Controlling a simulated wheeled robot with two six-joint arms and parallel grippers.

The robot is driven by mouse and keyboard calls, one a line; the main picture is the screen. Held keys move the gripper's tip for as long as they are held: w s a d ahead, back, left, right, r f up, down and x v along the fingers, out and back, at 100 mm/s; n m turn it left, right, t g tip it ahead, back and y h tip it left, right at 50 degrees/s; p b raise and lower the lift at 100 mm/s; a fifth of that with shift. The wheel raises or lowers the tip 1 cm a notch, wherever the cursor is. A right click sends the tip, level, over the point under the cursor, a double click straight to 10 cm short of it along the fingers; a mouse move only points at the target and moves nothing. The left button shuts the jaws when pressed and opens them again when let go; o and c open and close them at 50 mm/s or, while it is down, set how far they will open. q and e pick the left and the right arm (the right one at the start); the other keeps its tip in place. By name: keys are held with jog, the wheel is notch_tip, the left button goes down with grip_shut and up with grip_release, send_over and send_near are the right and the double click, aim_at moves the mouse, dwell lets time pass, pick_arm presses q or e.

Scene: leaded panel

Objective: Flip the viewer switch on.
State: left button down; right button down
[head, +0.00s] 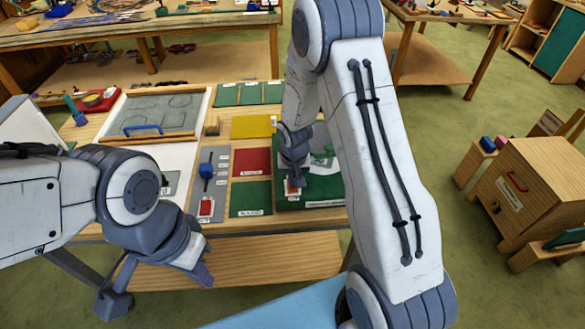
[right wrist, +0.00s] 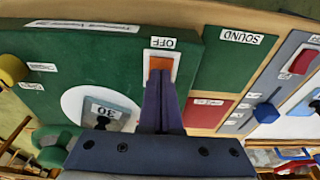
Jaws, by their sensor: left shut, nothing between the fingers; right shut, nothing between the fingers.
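The viewer is a dark green board (right wrist: 110,58) with a small orange-red switch (right wrist: 160,63) in a white plate; the label above it reads OFF. My right gripper (right wrist: 160,82) is shut and empty, its fingertips right at the switch's lower edge; I cannot tell whether they touch. In the head view the green board (head: 325,190) lies at the bench's right front, partly hidden by my right arm, and my right gripper (head: 294,182) points down at its left part. My left gripper (head: 204,275) is shut and empty, low in front of the bench.
Left of the viewer are a green panel (head: 250,198), a red panel (head: 251,162) and a grey strip with a blue knob (head: 206,170) and red switch (head: 206,208). In the wrist view, a white disc (right wrist: 72,103) and yellow knob (right wrist: 12,68) sit beside the switch.

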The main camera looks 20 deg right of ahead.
aim_at(293, 190)
jog(key=r, duration=0.1)
jog(key=r+p, duration=0.2)
jog(key=r, duration=0.1)
jog(key=shift+s+a+r, duration=0.1)
jog(key=shift+s+a, duration=0.05)
jog(key=shift+s, duration=0.1)
notch_tip(293, 190, up, 9)
jog(key=s+b, duration=0.1)
jog(key=b, duration=0.1)
jog(key=shift+s+a+b, duration=0.2)
jog(key=shift+s+b, duration=0.15)
jog(key=shift+s, duration=0.05)
jog(key=b, duration=0.2)
jog(key=w+b, duration=0.1)
jog(key=b, duration=0.1)
jog(key=shift+w+r+b, duration=0.2)
jog(key=shift+r+b, duration=0.1)
jog(key=shift+b, duration=0.1)
jog(key=shift+d+f, duration=0.1)
